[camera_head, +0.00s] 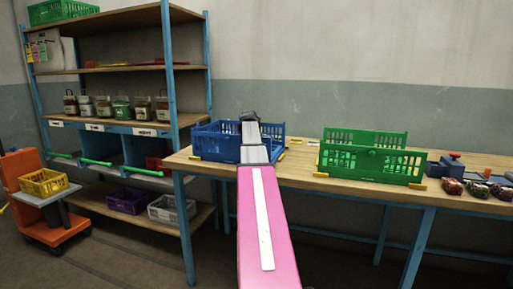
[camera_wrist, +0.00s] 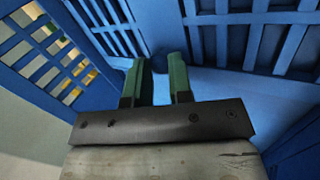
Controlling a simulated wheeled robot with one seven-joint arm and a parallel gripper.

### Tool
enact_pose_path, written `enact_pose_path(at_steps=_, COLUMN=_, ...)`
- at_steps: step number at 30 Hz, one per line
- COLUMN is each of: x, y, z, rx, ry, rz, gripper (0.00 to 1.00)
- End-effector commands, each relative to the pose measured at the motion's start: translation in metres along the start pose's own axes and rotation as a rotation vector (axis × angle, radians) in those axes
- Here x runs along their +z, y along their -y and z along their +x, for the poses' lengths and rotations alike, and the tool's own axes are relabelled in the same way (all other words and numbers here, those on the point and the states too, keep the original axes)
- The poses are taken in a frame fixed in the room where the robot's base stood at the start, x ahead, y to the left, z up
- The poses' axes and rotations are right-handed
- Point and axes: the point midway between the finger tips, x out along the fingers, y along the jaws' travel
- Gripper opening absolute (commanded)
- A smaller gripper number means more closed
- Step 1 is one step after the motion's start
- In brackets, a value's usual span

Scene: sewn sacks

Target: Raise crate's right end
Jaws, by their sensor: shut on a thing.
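The blue crate (camera_head: 214,145) stands on the wooden table, left of the green crate, and my arm reaches across its middle in the head view. Its slotted blue walls fill much of the wrist view (camera_wrist: 240,38). My gripper (camera_wrist: 160,68) has its two green fingers at the crate, with a narrow gap between them. It is shut on part of the crate, but the held part is mostly hidden. In the head view my arm hides the fingertips and the middle of the crate. I cannot make out a clear tilt of the crate.
A green crate (camera_head: 360,164) stands to the right on the table (camera_head: 310,177). Small yellow blocks (camera_head: 282,156) lie by the crates. Several dark red sacks (camera_head: 478,189) and a blue box (camera_head: 447,167) are at the far right. A shelf rack (camera_head: 130,70) stands behind at left.

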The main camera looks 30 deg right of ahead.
Motion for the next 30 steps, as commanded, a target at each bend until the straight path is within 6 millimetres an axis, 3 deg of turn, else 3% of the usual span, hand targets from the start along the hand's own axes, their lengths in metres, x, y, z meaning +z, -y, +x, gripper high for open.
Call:
enact_pose_path(at_steps=11, x=0.016, y=-0.013, z=-0.019, rx=-0.035, ry=-0.201, rz=0.119, gripper=0.0)
enact_pose_path(at_steps=30, x=0.069, y=-0.038, z=-0.046, rx=-0.128, ry=-0.709, rz=0.414, gripper=0.0)
